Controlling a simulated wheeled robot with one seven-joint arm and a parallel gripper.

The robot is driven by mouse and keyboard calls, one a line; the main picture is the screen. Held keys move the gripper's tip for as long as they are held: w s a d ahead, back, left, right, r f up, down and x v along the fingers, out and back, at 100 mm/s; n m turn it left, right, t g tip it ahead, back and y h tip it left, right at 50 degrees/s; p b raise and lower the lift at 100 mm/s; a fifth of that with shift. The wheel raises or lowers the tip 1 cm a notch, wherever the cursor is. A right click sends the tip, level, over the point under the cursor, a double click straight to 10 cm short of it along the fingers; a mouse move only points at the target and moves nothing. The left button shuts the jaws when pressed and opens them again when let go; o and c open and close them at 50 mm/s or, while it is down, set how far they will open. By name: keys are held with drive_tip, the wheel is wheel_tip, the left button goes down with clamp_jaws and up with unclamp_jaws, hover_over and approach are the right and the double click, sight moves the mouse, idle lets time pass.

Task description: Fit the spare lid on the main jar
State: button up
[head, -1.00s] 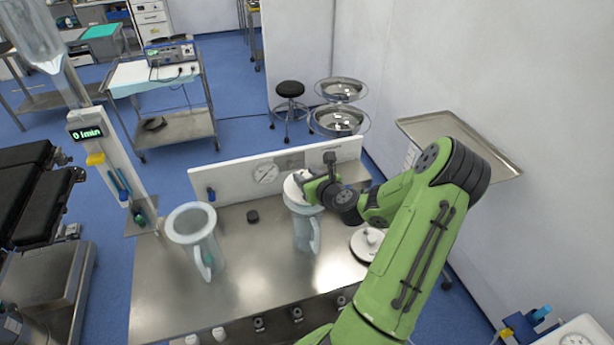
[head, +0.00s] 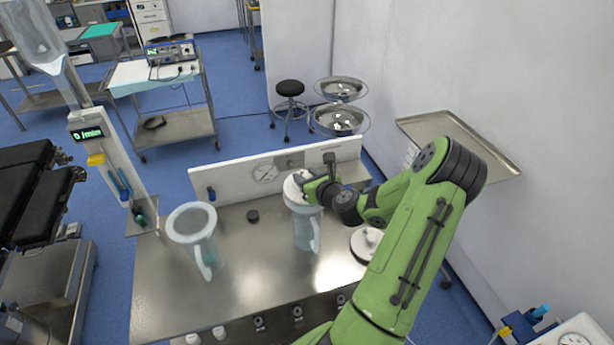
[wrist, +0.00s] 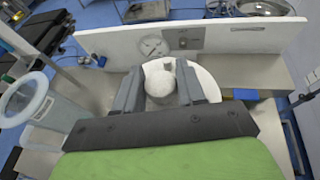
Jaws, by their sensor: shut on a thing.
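My gripper (head: 310,186) is shut on the round knob (wrist: 160,83) of a white lid. The lid (head: 294,193) is over the mouth of the right-hand jar (head: 306,232), a pale translucent jar with a handle; I cannot tell whether it is fully seated. In the wrist view the lid's disc (wrist: 207,86) spreads out beneath the fingers and hides the jar. A second, similar jar (head: 207,255) stands open to the left and also shows in the wrist view (wrist: 60,112). Another white lid (head: 364,246) lies on the table to the right, partly behind my arm.
The steel table (head: 160,285) has a white back panel (head: 230,180) with a gauge. A small black knob-like piece (head: 253,215) sits between the jars. An infusion stand (head: 110,165) rises at the left, and a wall tray (head: 490,150) hangs at the right.

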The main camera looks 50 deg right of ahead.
idle(0.4)
drive_tip(key=shift+f+b, duration=0.3)
drive_tip(key=shift+f, duration=0.1)
drive_tip(key=shift+f+b, duration=0.55)
drive_tip(key=shift+f, duration=0.2)
drive_tip(key=o, duration=1.2)
drive_tip(key=b+v, duration=0.8)
drive_tip(key=v, duration=0.7)
drive_tip(key=shift+s+r, duration=0.2)
drive_tip(key=shift+s, duration=0.15)
